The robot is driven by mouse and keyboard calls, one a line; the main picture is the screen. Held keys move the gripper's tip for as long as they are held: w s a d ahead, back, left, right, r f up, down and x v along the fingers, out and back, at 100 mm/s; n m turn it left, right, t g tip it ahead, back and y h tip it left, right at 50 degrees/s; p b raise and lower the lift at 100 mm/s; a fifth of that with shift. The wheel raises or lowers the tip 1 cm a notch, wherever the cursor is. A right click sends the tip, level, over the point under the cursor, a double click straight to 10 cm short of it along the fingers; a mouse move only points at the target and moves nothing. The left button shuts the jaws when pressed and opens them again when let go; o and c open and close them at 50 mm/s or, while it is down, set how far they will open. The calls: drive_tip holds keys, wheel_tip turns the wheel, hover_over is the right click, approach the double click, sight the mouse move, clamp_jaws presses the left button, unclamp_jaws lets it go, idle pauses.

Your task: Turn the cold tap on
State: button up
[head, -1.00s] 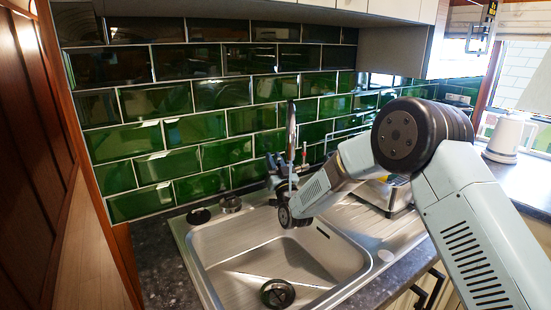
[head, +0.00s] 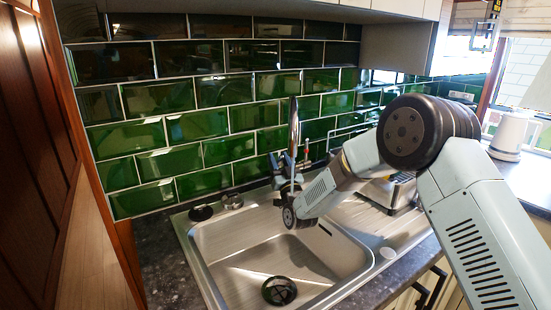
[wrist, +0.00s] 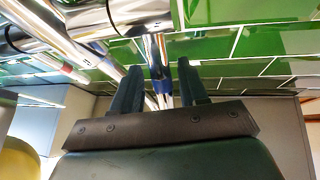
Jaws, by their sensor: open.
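The chrome tap (head: 294,130) stands behind the sink, its tall spout upright. A lever marked red (head: 306,149) shows to the right of the spout in the head view. My gripper (head: 281,164) is at the tap, left of and partly behind the spout. In the wrist view, my gripper (wrist: 160,86) is open, with a dark finger on each side of a chrome lever with a blue mark (wrist: 158,72). I cannot tell whether either finger touches it. A red mark (wrist: 67,68) shows on chrome further left in the wrist view. My forearm hides part of the tap's surroundings.
The steel sink (head: 215,262) lies below, with a dark drain (head: 279,291). Two small round items, one dark (head: 201,213) and one metallic (head: 232,201), sit at its back left. Green tiles (head: 165,165) are close behind the tap. A white kettle (head: 510,135) stands far right.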

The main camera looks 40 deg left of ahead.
drive_tip(key=v, duration=1.3)
drive_tip(key=shift+w, duration=0.15)
drive_tip(key=shift+c, duration=0.3)
